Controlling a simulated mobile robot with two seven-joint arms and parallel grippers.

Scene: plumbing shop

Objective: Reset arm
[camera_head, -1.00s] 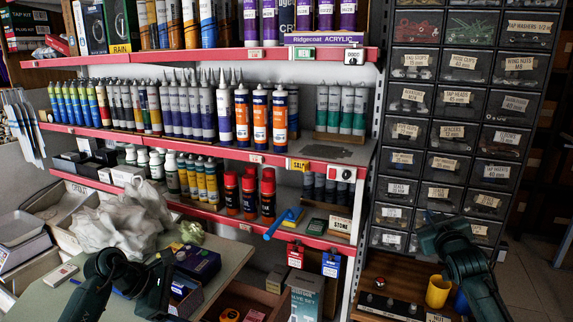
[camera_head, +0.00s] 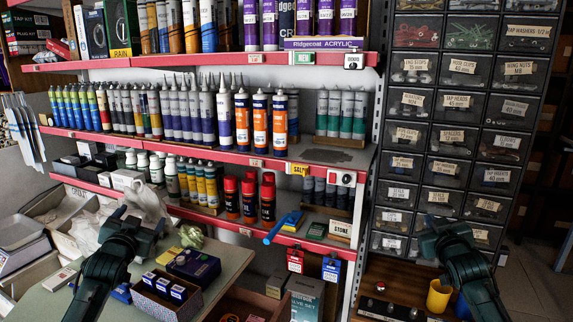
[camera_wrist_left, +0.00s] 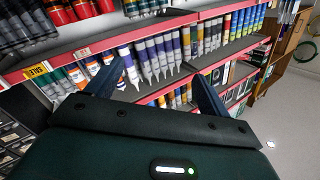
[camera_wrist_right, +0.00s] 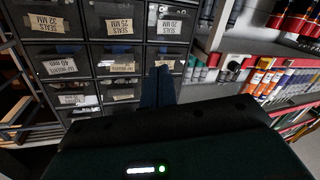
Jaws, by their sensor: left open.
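My left gripper (camera_head: 139,218) is raised in front of the lower left shelves, over the counter. In the left wrist view its two fingers (camera_wrist_left: 160,82) stand wide apart with nothing between them. My right gripper (camera_head: 441,222) is in front of the lower rows of the drawer cabinet (camera_head: 455,140). In the right wrist view its fingers (camera_wrist_right: 157,88) lie close together, with nothing visible between them.
Red-edged shelves (camera_head: 190,142) hold many tubes and bottles. On the counter are a crumpled pale cloth (camera_head: 148,200), a box of small blue cartons (camera_head: 166,296) and a dark box (camera_head: 194,265). A yellow cup (camera_head: 439,295) stands below my right gripper.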

